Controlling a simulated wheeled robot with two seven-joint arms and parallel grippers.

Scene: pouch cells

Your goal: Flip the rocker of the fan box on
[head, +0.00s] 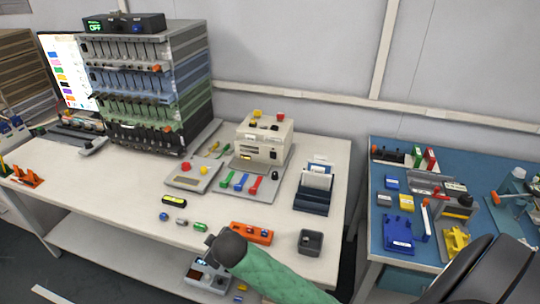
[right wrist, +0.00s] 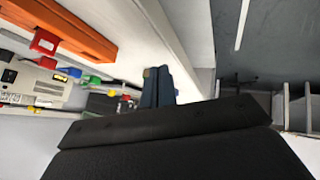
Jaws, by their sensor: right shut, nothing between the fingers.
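The fan box appears to be the black box (head: 125,23) on top of the tall rack at the back left in the head view. Its green display reads OFF, and a small blue part shows on its front. The rocker is too small to make out. My right gripper (head: 213,240), at the end of the green-sleeved arm, is over the table's front edge, far in front of and below the box. It is shut and empty. In the right wrist view dark gripper parts (right wrist: 165,122) fill the bottom, and the fan box does not show. My left gripper is not in view.
The rack (head: 150,85) holds several tiers of cells. A cream tester (head: 262,142), a navy holder (head: 311,200), an orange block (head: 252,232) and a dark grey bin (head: 311,243) stand on the white table. A blue-topped table (head: 385,165) is at the right.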

